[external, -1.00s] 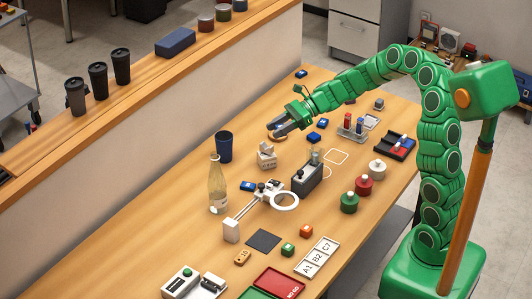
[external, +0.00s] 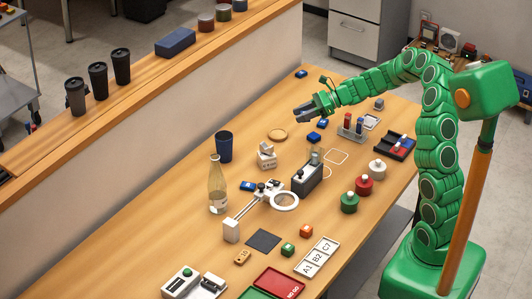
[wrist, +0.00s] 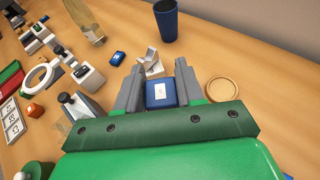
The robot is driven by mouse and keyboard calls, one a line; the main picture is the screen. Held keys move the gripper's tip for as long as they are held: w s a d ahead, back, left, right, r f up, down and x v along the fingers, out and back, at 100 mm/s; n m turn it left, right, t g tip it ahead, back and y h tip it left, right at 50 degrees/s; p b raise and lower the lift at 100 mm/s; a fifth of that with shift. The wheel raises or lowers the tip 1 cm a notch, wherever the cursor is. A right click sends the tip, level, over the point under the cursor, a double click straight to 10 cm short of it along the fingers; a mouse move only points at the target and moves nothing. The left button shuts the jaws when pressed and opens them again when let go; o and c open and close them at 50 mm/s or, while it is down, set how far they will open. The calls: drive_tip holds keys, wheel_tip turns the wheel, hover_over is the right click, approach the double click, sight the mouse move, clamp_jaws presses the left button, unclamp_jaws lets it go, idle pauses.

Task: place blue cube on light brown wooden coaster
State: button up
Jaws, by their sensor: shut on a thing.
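The light brown round wooden coaster (external: 278,134) lies flat and bare on the table. It also shows in the wrist view (wrist: 223,90), just right of my gripper. My gripper (external: 304,115) is above the table, to the right of and beyond the coaster in the external view. In the wrist view my gripper (wrist: 160,68) is shut on the blue cube (wrist: 160,93), which has a white label and sits between the two grey fingers.
White blocks (external: 266,157) and a dark blue cup (external: 224,147) stand left of the coaster. A tube rack (external: 352,133) stands to the right.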

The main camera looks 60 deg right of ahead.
drive_tip(key=w+d+f, duration=0.2)
drive_tip(key=w+f, duration=0.2)
drive_tip(key=w, duration=0.5)
hover_over(275, 134)
wheel_tip(275, 134, down, 6)
drive_tip(key=shift+s+r, duration=0.15)
drive_tip(key=shift+d+f, duration=0.1)
drive_tip(key=shift+f, duration=1.7)
drive_tip(key=shift+f, duration=0.1)
drive_tip(key=o, duration=1)
